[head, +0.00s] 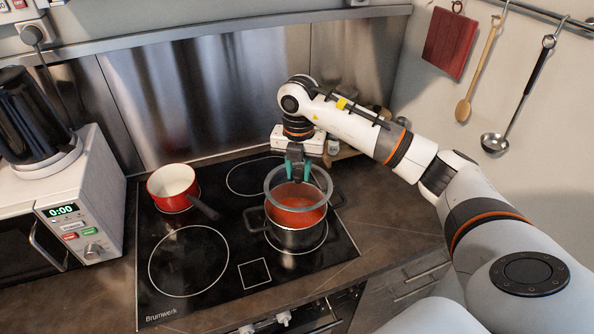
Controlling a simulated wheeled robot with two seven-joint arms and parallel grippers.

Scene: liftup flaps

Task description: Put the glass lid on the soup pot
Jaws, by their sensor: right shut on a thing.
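The soup pot (291,237) is a steel pot with red-orange soup in it, standing on the right front zone of the hob. The glass lid (322,171) is clear with a grey rim and is over the pot, its far side reaching past the pot's back edge. My right gripper (298,172) points down and is shut on the glass lid near its middle; the exact grip spot is partly hidden. The soup shows through the lid. I cannot tell how large the gap between lid and pot is. My left gripper is not in view.
A red saucepan (173,188) with a dark handle stands on the hob's (215,296) back left zone. A microwave (85,205) with a kettle (30,115) on it is at the left. A ladle (495,142) and other utensils hang at the right. The left front zone is clear.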

